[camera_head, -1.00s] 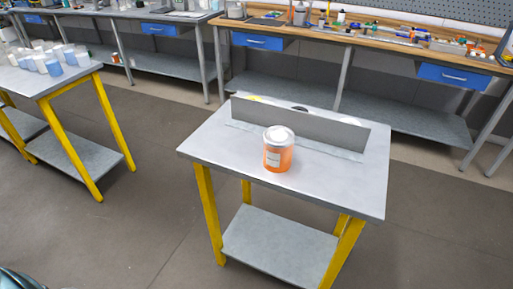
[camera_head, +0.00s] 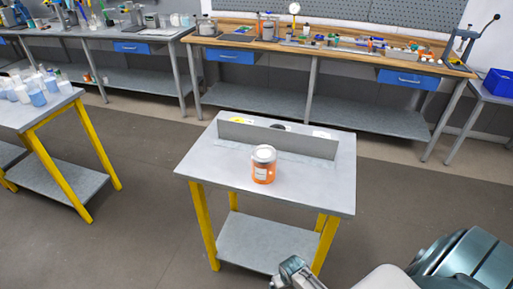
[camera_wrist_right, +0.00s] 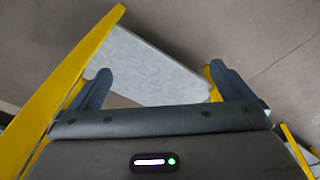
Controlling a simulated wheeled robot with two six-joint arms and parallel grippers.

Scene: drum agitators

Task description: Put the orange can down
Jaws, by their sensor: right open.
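The orange can (camera_head: 263,170) with a white lid stands upright on the grey top of the small yellow-legged table (camera_head: 210,170). It stands in front of a low grey upright panel (camera_head: 275,138). My right arm comes in at the lower right of the head view, away from the can and below the tabletop in the picture. In the right wrist view my right gripper (camera_wrist_right: 160,82) is open and empty, with its two fingers wide apart. The can does not show in that view. My left gripper is not in view.
Another yellow-legged table with white and blue cups (camera_head: 36,90) stands at the left. A long workbench with tools (camera_head: 330,48) runs along the back, and a blue bin (camera_head: 499,83) is at the far right. The floor between them is clear.

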